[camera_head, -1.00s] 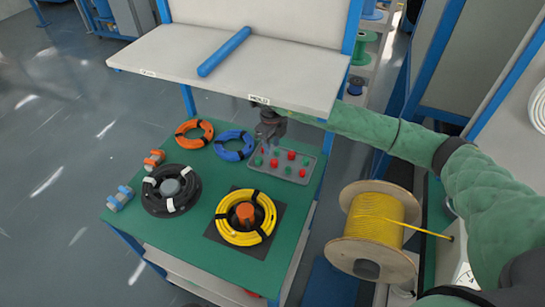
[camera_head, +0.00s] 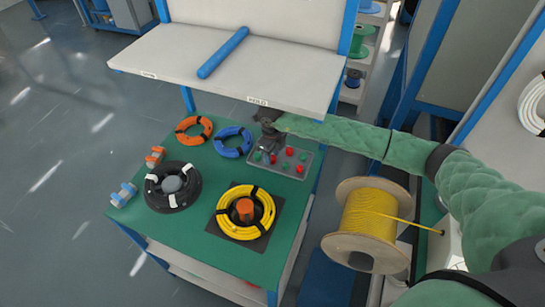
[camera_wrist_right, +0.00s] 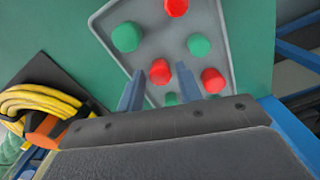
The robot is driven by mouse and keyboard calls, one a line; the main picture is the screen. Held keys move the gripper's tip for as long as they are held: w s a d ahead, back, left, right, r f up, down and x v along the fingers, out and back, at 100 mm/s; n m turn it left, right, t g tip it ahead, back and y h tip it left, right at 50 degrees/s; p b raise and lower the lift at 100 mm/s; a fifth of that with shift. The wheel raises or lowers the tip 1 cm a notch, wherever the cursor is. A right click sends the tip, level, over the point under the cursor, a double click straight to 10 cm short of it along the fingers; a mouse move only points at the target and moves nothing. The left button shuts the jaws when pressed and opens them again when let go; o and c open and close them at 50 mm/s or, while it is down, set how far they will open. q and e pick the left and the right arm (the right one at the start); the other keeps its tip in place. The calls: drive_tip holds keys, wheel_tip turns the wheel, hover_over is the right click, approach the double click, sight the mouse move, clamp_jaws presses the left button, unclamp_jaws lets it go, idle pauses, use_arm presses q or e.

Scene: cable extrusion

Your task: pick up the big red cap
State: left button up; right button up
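A grey tray (camera_head: 308,157) on the green table top holds several red and green caps. My right gripper (camera_head: 267,152) is over the tray's left part, pointing down. In the right wrist view its two fingers (camera_wrist_right: 159,73) are apart, with a red cap (camera_wrist_right: 160,72) showing in the gap near the tips. I cannot tell whether they touch it. Another red cap (camera_wrist_right: 213,80) lies just right of the right finger, and a third (camera_wrist_right: 176,7) is at the top edge. Green caps (camera_wrist_right: 126,37) (camera_wrist_right: 199,45) stand close by. My left gripper is not in view.
A white shelf (camera_head: 290,85) overhangs the table's back, close to my right arm. Blue (camera_head: 233,142), orange (camera_head: 194,130), black (camera_head: 173,187) and yellow (camera_head: 245,212) cable coils lie left and in front of the tray. A yellow cable spool (camera_head: 368,215) stands at right.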

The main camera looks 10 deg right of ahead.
drive_tip(key=shift+f, duration=0.15)
drive_tip(key=c, duration=0.7)
